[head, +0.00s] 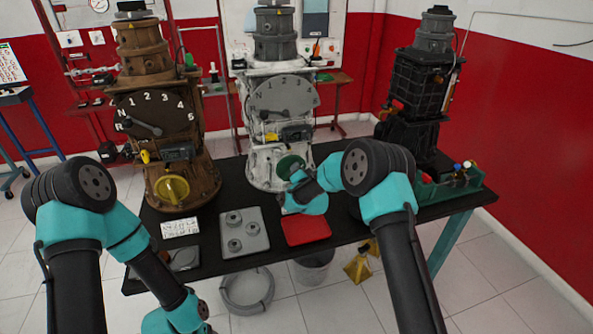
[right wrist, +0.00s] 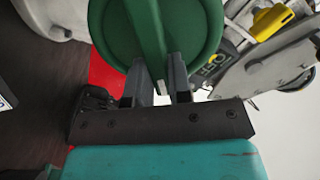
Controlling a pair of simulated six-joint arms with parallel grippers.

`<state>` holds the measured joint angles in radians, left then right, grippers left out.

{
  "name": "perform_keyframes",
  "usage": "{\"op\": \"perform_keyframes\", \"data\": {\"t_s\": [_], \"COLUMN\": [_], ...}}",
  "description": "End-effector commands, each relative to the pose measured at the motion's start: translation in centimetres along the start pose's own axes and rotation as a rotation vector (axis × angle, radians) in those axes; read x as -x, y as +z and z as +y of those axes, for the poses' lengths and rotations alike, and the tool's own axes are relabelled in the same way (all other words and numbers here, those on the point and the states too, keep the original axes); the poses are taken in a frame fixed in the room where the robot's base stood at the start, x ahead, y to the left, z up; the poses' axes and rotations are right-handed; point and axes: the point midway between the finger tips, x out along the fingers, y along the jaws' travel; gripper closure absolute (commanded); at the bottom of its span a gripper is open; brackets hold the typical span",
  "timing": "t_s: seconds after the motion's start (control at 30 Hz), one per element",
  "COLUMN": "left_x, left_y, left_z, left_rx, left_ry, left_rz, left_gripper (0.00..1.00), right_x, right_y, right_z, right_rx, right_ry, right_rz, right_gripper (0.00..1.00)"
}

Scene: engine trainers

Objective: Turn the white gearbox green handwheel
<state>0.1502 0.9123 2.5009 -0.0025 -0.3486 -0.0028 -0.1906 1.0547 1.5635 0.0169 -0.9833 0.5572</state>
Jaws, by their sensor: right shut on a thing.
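The white gearbox (head: 262,150) stands upright on the black table in the head view. Its green handwheel (head: 287,163) is low on its front and partly hidden by my right gripper (head: 298,177). In the right wrist view the green handwheel (right wrist: 118,32) fills the top middle, with a raised bar across its face. My right gripper's fingers (right wrist: 158,78) are on either side of the lower end of this bar, shut on it. My left arm hangs at the lower left of the head view, and its gripper is out of frame.
A brown gearbox (head: 160,110) with a yellow handwheel (head: 172,190) stands left, a black one (head: 420,85) right. A grey plate (head: 243,246), a red tray (head: 306,230) and a white card (head: 180,228) lie along the front. A green bin (head: 432,193) is at the right end.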

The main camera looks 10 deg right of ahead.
Motion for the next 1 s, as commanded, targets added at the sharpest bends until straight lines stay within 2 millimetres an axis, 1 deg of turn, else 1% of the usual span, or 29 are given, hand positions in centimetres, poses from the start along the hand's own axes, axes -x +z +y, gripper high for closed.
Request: {"op": "perform_keyframes", "data": {"t_s": [0.7, 1.0], "left_x": [0.0, 0.0], "left_y": [0.0, 0.0], "left_z": [0.0, 0.0], "left_rx": [0.000, 0.000], "left_ry": [0.000, 0.000], "left_rz": [0.000, 0.000], "left_gripper": [0.42, 0.42], "right_x": [0.0, 0.0], "right_y": [0.5, 0.7], "right_z": [1.3, 1.5], "right_rx": [-0.667, -0.848], "right_ry": [0.001, 0.000], "right_rz": [-0.001, -0.001], "right_gripper": [1.00, 1.00]}}
